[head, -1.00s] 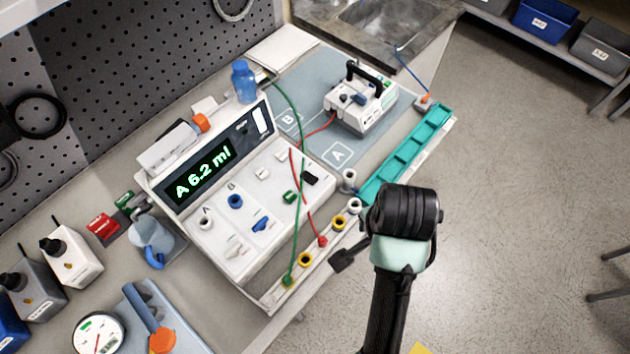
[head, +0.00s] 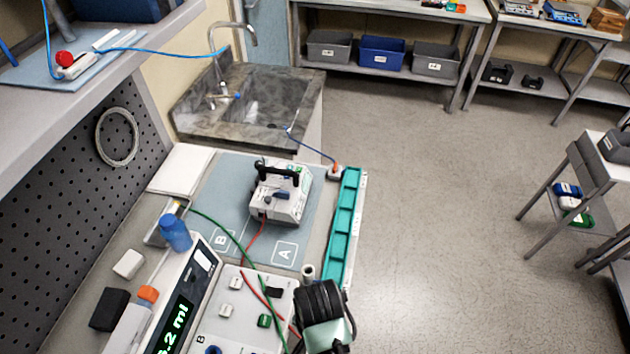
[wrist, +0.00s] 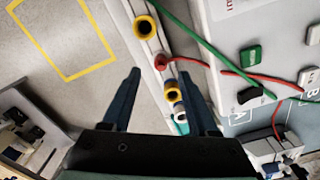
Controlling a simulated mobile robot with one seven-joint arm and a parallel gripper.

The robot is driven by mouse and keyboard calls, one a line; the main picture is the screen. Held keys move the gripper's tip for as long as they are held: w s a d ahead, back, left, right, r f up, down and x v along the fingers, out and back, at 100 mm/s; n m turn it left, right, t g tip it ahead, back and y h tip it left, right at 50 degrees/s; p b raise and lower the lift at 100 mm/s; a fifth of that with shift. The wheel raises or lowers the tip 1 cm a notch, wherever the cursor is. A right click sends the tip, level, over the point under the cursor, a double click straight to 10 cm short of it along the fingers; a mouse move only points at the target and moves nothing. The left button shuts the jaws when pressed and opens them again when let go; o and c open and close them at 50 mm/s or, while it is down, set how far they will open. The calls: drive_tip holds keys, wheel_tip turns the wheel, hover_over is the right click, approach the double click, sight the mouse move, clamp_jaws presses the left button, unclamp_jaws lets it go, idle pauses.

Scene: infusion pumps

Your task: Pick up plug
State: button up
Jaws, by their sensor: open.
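A red plug (wrist: 160,62) with a red cable stands on the narrow pale strip along the pump unit's edge, in the wrist view. My gripper (wrist: 160,73) is open. Its two dark fingers lie either side of the red plug in the picture; the remaining depth between them is unclear. Nothing is held. In the head view my fingers and the red plug are out of sight, with only my dark wrist at the bottom. Another plug, orange and white (head: 335,170), ends a blue cable at the bench's far right corner.
A teal tray (head: 345,225) lines the bench edge. A small handled pump (head: 281,192) stands on the blue mat. Open floor lies right of the bench.

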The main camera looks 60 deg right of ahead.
drive_tip(key=shift+a+f+p, duration=0.1)
drive_tip(key=shift+f+p, duration=0.55)
drive_tip(key=shift+f, duration=2.05)
clamp_jaws()
